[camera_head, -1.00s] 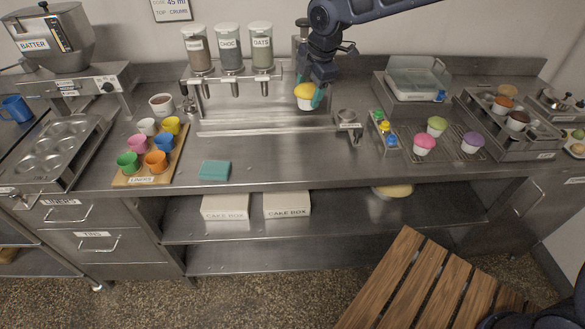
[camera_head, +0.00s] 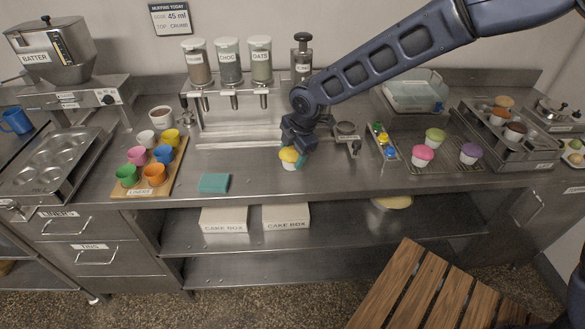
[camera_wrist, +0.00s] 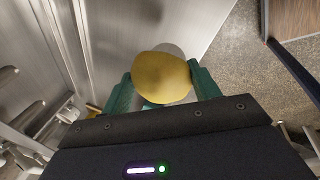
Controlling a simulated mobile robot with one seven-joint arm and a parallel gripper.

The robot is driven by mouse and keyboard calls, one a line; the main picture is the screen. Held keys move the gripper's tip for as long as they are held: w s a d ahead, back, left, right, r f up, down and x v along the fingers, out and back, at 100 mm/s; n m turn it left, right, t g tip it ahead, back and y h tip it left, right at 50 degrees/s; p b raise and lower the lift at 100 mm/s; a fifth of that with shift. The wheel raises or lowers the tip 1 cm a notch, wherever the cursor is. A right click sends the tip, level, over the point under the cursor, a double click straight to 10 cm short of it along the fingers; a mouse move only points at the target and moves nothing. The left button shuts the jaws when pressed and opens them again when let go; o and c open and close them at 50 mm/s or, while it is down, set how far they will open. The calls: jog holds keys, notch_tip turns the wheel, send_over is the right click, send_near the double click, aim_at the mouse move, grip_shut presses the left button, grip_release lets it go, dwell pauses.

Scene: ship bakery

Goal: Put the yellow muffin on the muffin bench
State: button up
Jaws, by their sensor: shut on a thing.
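The yellow muffin (camera_head: 288,154), with a yellow top and white cup, is held upright between the teal fingertips of my gripper (camera_head: 296,158). It is over the front middle of the steel counter (camera_head: 255,170), right of the teal cloth; I cannot tell if its cup touches the counter. In the wrist view the muffin's yellow top (camera_wrist: 162,78) sits between both fingers of my gripper (camera_wrist: 164,90) and hides most of the cup. No label reads muffin bench; a slatted wooden bench (camera_head: 425,290) stands on the floor at front right.
A teal cloth (camera_head: 214,183) and a board of coloured cups (camera_head: 127,190) lie to the left. A topping dispenser (camera_head: 235,118) stands behind. To the right are small bottles (camera_head: 380,138) and a wire rack (camera_head: 405,140) with pink, green and purple muffins.

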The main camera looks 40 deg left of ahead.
jog(key=shift+f, duration=3.2)
jog(key=shift+f, duration=0.1)
jog(key=o, duration=0.8)
jog(key=shift+c, duration=0.2)
jog(key=v, duration=1.2)
